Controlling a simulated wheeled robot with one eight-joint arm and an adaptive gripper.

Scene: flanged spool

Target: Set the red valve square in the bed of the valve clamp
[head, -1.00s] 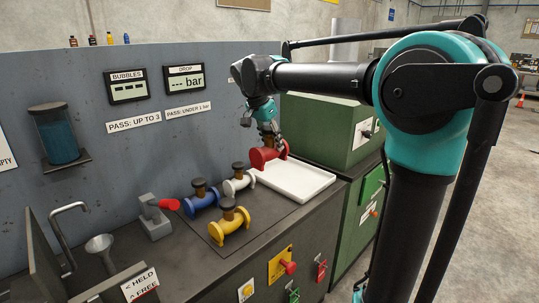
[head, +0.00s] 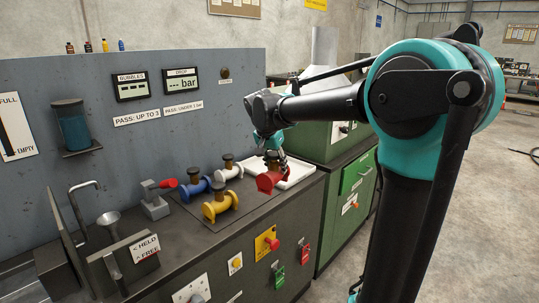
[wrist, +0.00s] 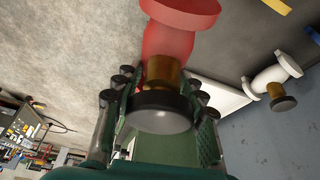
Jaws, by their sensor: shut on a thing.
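The red valve (head: 268,181) is a flanged spool with a brass neck and a dark cap. My gripper (head: 274,150) is shut on it and holds it near the bench's front edge, by the white tray. In the wrist view the red valve (wrist: 178,38) extends beyond my fingers, and its brass neck and dark cap lie between them. Its height above the bench is hard to tell. A fixture with a HELD/FREE sign (head: 145,248) and a lever stands at the front left; it may be the valve clamp. Its bed is not clearly visible.
Blue (head: 195,187), white (head: 228,170) and yellow (head: 222,205) valves stand on a dark mat between the red valve and the fixture. The white tray (head: 300,173) looks empty.

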